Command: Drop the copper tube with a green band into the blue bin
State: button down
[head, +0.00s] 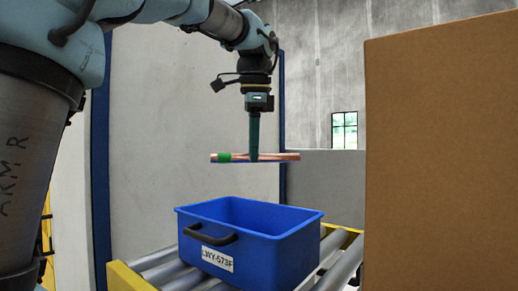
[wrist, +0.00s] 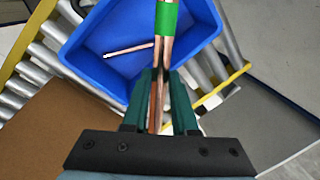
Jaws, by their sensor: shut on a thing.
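My gripper (head: 254,155) is shut on the copper tube with a green band (head: 279,157) and holds it level, clear above the blue bin. The green band is near the tube's left end in the head view. In the wrist view the tube (wrist: 164,48) runs up from between the fingertips (wrist: 160,100), with the band toward the top. The blue bin (head: 266,247) stands upright and open, with a black handle and a white label. In the wrist view its interior (wrist: 110,65) shows another thin copper tube (wrist: 128,49) lying on its floor.
The bin rests on a roller conveyor (head: 340,262) with yellow side rails. A large brown box face (head: 440,150) fills the right of the head view. A pale wall panel (head: 165,130) stands behind. The space between tube and bin is clear.

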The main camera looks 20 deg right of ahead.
notch_tip(320, 180, down, 6)
jog(key=b, duration=0.6)
jog(key=shift+r, duration=0.1)
jog(key=c, duration=0.6)
grip_release()
jog(key=r, duration=0.3)
jog(key=s+r, duration=0.1)
jog(key=r, duration=0.3)
jog(key=s+r, duration=0.1)
jog(key=r, duration=0.2)
jog(key=shift+a+r+p, duration=0.3)
jog(key=shift+a+p, duration=0.05)
